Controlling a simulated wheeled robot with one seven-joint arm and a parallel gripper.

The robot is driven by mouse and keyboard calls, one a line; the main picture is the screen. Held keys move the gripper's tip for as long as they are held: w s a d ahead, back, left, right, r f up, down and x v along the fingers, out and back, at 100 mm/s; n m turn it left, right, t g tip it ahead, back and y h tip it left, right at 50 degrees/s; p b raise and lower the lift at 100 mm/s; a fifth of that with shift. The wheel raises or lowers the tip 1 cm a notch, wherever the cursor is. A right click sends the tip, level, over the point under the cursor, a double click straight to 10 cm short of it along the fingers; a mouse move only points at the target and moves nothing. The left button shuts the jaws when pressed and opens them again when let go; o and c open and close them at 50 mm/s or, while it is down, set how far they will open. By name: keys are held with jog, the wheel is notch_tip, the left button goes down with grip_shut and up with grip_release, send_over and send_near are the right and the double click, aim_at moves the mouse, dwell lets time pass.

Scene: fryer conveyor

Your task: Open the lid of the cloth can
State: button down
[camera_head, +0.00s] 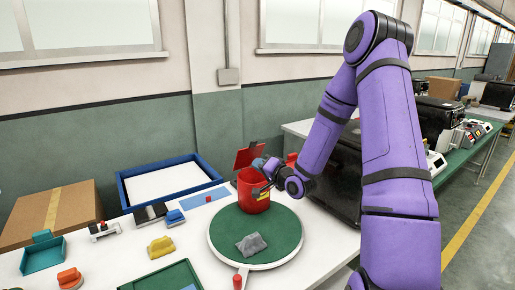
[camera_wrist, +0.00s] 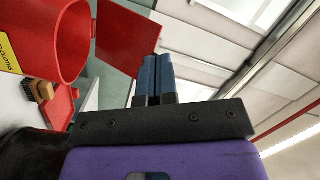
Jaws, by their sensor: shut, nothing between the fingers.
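The red cloth can (camera_head: 252,195) stands upright on the round green turntable (camera_head: 285,236). Its red lid (camera_head: 246,156) is raised and tilted back above the rim, on the left side. In the wrist view the can (camera_wrist: 60,40) shows its open mouth at the left, and the lid (camera_wrist: 124,38) stands open beside it. My gripper (camera_head: 264,165) is at the can's upper right, close to the rim and lid. In the wrist view its blue fingers (camera_wrist: 155,70) are together and empty, with the tips near the lid's edge; I cannot tell whether they touch it.
A grey cloth (camera_head: 251,244) lies on the turntable in front of the can. A blue-rimmed tray (camera_head: 170,183), a yellow block (camera_head: 160,247) and a cardboard box (camera_head: 50,212) are to the left. A black machine (camera_head: 338,180) stands close behind my arm on the right.

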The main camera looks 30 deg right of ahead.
jog(key=s+d+f+m+t+h, duration=0.25)
jog(key=d+f+m+t, duration=0.2)
jog(key=m, duration=0.25)
jog(key=m+t, duration=0.1)
send_near(254, 141)
jog(key=shift+h, duration=0.25)
jog(key=x, duration=0.7)
jog(key=shift+w+f, duration=0.1)
jog(key=shift+w, duration=0.15)
jog(key=shift+w+a+r+g, duration=0.1)
jog(key=shift+w+r+g, duration=0.5)
jog(key=shift+w, duration=0.2)
jog(key=w+g, duration=0.1)
jog(key=w+r+g, duration=0.1)
jog(key=w+g, duration=0.1)
jog(key=w, duration=0.1)
jog(key=shift+w+a+r, duration=0.1)
jog(key=shift+r, duration=0.25)
jog(key=shift+w+r, duration=0.1)
jog(key=shift+w, duration=0.8)
